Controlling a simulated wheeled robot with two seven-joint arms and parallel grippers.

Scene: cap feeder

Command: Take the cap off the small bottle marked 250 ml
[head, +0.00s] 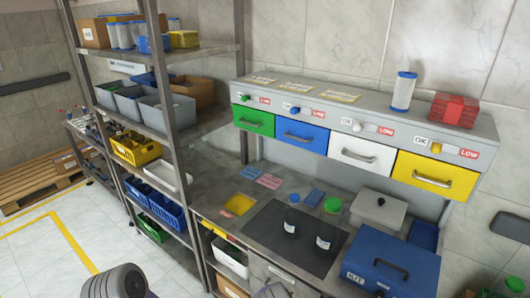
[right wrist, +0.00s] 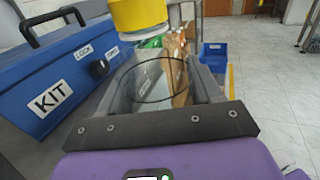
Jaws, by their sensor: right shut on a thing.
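In the right wrist view my right gripper (right wrist: 165,60) is shut on a clear bottle (right wrist: 150,82). Its body stands between the fingers and shows as a thin dark oval outline. The yellow cap (right wrist: 138,14) is on the bottle's top, at the upper edge of the picture. No volume mark is legible on it. In the head view two dark-looking bottles with white markings, a left one (head: 291,222) and a right one (head: 324,243), stand on the dark mat (head: 270,238); their volumes are too small to read. My left gripper is not in view.
The blue KIT box (head: 390,265) stands at the bench's right front; it also shows in the right wrist view (right wrist: 60,80). A green-topped item (head: 332,204) and a grey lidded box (head: 378,212) stand behind the mat. Coloured drawers (head: 303,134) hang above the bench.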

